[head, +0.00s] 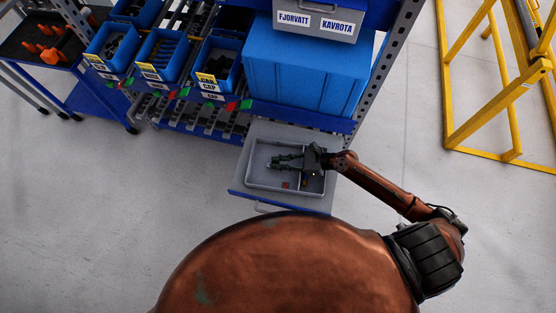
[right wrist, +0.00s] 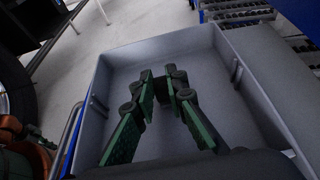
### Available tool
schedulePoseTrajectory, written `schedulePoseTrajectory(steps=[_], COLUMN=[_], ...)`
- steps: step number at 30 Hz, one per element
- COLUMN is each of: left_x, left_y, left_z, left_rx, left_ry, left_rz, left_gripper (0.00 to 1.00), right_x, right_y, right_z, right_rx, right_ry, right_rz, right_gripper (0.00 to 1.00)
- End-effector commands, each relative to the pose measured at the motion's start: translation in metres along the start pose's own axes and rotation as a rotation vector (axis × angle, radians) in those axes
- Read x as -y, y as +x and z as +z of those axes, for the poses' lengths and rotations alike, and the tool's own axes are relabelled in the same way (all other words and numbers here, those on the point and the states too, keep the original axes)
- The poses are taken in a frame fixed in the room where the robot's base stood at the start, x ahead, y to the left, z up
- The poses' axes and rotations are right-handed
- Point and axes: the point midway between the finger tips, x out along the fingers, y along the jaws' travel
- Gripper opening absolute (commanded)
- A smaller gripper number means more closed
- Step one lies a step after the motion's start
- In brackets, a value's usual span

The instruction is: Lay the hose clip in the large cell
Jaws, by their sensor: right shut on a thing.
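My right gripper (head: 278,162) reaches in from the right over the grey divided tray (head: 247,178). In the right wrist view, the green-padded fingers of my right gripper (right wrist: 168,82) point down over the large cell (right wrist: 207,70), whose visible floor is bare. The fingers are close together on a small dark piece, seemingly the hose clip (right wrist: 162,98), which the fingers mostly hide. I cannot tell whether it touches the cell floor. In the head view the clip cannot be made out. My left gripper is out of view.
The tray sits on a pulled-out drawer (head: 237,194) below a large blue bin (head: 300,75). A small red piece (head: 285,185) and a yellow one (head: 304,184) lie near the tray's front. Blue part bins (head: 217,62) line the shelf at left. A yellow frame (head: 480,135) stands right.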

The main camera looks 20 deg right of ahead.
Motion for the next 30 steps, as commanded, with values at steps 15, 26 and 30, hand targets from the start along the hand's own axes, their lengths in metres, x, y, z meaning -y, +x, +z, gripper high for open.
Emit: schedulePoseTrajectory(steps=[15,26,30], left_x=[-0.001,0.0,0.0], left_y=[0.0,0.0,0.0], left_z=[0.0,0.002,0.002], left_rx=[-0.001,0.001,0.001], left_ry=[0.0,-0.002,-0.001], left_rz=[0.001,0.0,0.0], left_gripper=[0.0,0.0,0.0], right_x=[0.0,0.0,0.001], right_y=[0.0,-0.001,-0.011], right_z=[0.0,-0.001,-0.002], right_rx=[0.0,0.0,-0.002], right_ry=[-0.001,0.0,-0.001], right_rz=[0.0,0.0,-0.002], right_gripper=[0.27,0.33,0.33])
